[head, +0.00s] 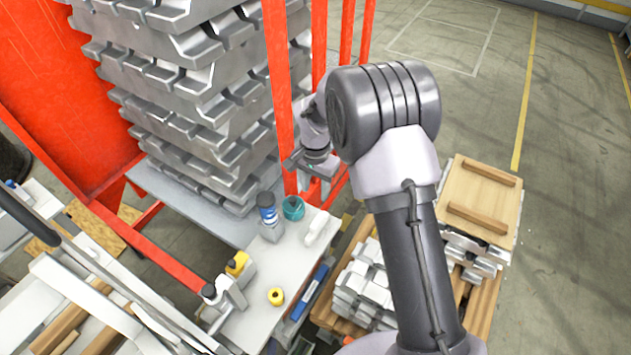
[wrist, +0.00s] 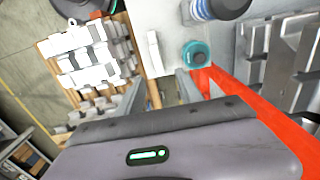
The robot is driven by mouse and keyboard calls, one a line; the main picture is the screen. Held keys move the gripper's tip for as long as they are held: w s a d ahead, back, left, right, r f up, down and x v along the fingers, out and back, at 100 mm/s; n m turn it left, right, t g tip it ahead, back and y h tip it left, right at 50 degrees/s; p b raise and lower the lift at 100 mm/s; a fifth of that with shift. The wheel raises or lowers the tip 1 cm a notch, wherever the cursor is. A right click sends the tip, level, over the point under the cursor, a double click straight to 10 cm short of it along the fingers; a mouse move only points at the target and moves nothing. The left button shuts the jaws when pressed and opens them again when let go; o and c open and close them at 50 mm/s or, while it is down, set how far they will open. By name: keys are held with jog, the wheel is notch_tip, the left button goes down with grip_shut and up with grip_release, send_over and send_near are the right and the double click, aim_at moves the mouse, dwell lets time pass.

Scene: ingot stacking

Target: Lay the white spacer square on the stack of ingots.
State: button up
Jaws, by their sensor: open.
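A small white piece (head: 317,227) lies at the right edge of the grey bench; it also shows in the wrist view (wrist: 154,53). It looks long and narrow from here, and I cannot tell whether it is the spacer square. A low stack of silvery ingots (head: 362,290) sits on a wooden pallet, partly hidden by my arm; it shows at the upper left of the wrist view (wrist: 88,60). My gripper (head: 313,178) is open and empty above the bench edge, beside the red posts. Its two fingers stand apart in the wrist view (wrist: 160,90).
A tall ingot stack (head: 200,100) stands behind red posts (head: 279,90). The bench (head: 262,312) holds a blue-labelled bottle (head: 269,218), teal tape roll (head: 293,207), yellow roll (head: 276,297) and yellow bottle (head: 240,265). A wooden board (head: 482,200) tops ingots at right. Floor beyond is clear.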

aim_at(317, 221)
jog(key=f+b, duration=0.1)
jog(key=f, duration=0.2)
jog(key=s+f+b, duration=0.1)
jog(key=f, duration=0.3)
jog(key=f+b, duration=0.1)
jog(key=f, duration=0.3)
jog(key=shift+s+d, duration=0.15)
jog(key=f+b, duration=0.1)
jog(key=f, duration=0.2)
jog(key=f+b, duration=0.1)
jog(key=f, duration=0.2)
jog(key=shift+w+d+b, duration=0.15)
jog(key=shift+w+b, duration=0.05)
jog(key=shift+b, duration=0.2)
jog(key=shift+r, duration=0.1)
jog(key=shift+c, duration=1.1)
grip_shut()
